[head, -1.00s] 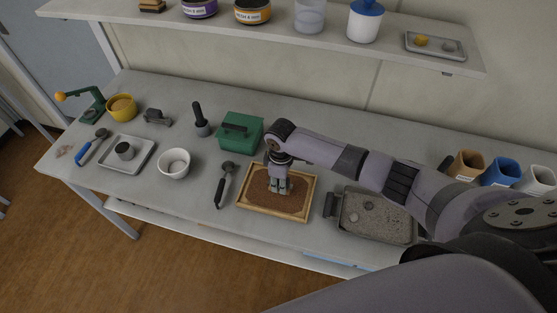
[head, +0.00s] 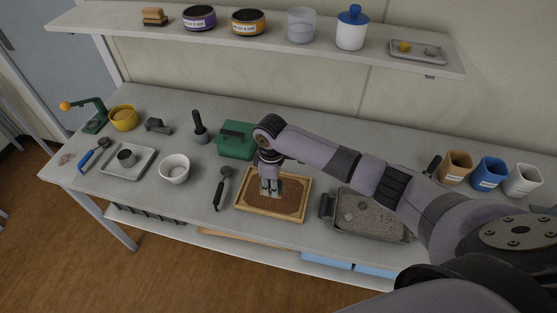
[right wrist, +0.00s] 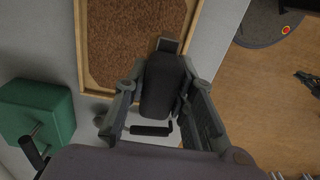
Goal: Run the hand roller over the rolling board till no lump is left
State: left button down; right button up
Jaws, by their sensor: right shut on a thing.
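The rolling board (head: 271,217) is a wood-framed tray with a layer of brown, grainy soil inside; it also shows in the right wrist view (right wrist: 83,60). My right gripper (head: 271,190) points down over the middle of the board. In the right wrist view the gripper (right wrist: 158,100) is shut on the dark hand roller (right wrist: 161,85), whose lower part is mostly hidden by the fingers. I cannot tell whether it touches the soil, or whether lumps remain under it. My left gripper is not in view.
A green box (head: 235,140) stands close behind the board. A black-handled tool (head: 220,187) lies to its left, and a white bowl (head: 174,169) beyond that. A grey tray of soil (head: 368,216) stands to its right, below my arm. Several cups stand at the far right.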

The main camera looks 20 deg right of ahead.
jog(key=shift+s+a+r, duration=0.15)
jog(key=shift+r, duration=1.15)
jog(key=shift+f, duration=0.1)
